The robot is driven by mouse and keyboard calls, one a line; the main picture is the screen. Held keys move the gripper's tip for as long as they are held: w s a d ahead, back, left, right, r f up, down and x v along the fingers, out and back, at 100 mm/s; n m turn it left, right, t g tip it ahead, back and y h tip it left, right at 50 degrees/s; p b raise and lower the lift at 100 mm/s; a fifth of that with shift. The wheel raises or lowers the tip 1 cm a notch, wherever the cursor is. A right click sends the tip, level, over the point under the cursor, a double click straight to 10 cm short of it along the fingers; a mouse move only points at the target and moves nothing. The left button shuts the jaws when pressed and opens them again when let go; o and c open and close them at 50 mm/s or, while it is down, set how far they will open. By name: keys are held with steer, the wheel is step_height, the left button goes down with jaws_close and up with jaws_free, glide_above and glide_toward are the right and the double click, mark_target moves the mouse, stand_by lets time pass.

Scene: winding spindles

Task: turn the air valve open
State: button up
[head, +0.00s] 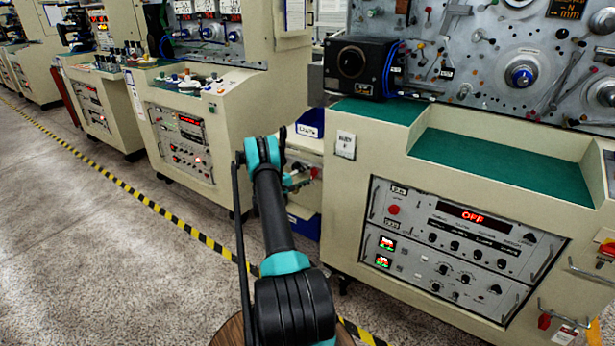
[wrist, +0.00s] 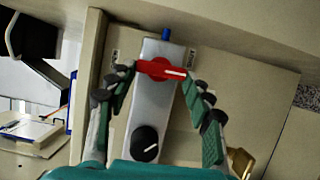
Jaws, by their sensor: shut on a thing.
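The air valve has a red handle (wrist: 158,70) on a grey metal plate, seen in the wrist view. The handle lies nearly crosswise, with a white line on its right half. My gripper (wrist: 156,74) has one fingertip at each end of the handle and is shut on it. In the head view my gripper (head: 299,176) reaches into the gap between two cream machines, and a small red part (head: 315,172) shows beside it.
A black knob (wrist: 146,140) sits on the same plate, below the handle, and a blue fitting (wrist: 167,34) is at its top. A brass part (wrist: 241,162) is at lower right. In the head view, a machine with a green top (head: 500,166) stands close right of my arm.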

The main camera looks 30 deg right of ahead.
steer(key=o, duration=1.1)
steer(key=shift+o, duration=0.2)
steer(key=shift+a, duration=0.15)
steer(key=a, duration=1.1)
steer(key=shift+a, duration=0.4)
